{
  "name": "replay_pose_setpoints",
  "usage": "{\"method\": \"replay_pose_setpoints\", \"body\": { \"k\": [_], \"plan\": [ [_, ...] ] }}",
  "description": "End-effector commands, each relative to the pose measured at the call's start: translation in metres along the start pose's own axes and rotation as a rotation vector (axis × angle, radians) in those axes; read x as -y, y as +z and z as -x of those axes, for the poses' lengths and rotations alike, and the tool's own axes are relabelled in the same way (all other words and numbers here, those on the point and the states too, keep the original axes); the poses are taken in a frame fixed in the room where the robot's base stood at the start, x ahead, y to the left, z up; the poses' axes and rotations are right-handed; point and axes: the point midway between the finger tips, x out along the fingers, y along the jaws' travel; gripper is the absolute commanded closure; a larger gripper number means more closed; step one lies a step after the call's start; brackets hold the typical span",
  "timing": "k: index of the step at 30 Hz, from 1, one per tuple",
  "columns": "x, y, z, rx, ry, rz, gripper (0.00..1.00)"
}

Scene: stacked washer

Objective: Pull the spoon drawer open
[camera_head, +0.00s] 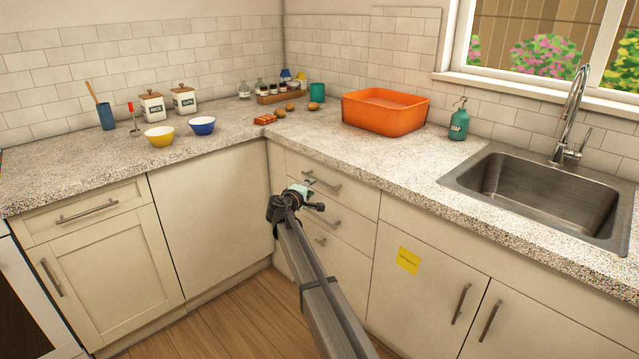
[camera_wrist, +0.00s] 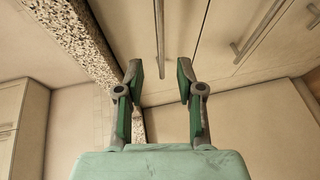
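A stack of drawers stands just right of the inner corner; I see no readable label saying which is the spoon drawer. The top drawer (camera_head: 354,191) looks shut, and its bar handle (camera_head: 322,181) is partly behind my gripper (camera_head: 308,194). In the wrist view my gripper (camera_wrist: 160,72) is open, its two green-padded fingers apart. The top drawer's handle (camera_wrist: 160,38) runs between the fingertips in the picture, not touching either pad. I cannot tell how deep it sits between them. The second drawer's handle (camera_wrist: 258,30) lies to the right.
The speckled countertop (camera_head: 330,145) overhangs close above the drawers; its edge (camera_wrist: 95,55) shows left in the wrist view. An orange basin (camera_head: 385,112), soap bottle (camera_head: 458,122) and sink (camera_head: 545,195) are on the right. Cabinet doors, one with a yellow note (camera_head: 408,260), flank the drawers.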

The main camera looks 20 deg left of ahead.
Motion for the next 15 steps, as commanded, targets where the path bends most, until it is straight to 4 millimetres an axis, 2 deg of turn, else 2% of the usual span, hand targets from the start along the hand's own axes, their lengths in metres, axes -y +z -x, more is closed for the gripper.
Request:
{"method": "replay_pose_setpoints", "body": {
  "k": [1, 6, 15],
  "plan": [
    [0.0, -0.001, -0.014, 0.001, 0.0, 0.0, 0.63],
    [0.001, -0.001, -0.047, 0.002, -0.001, 0.0, 0.63],
    [0.001, 0.0, -0.085, 0.001, -0.001, 0.0, 0.63]
  ]
}}
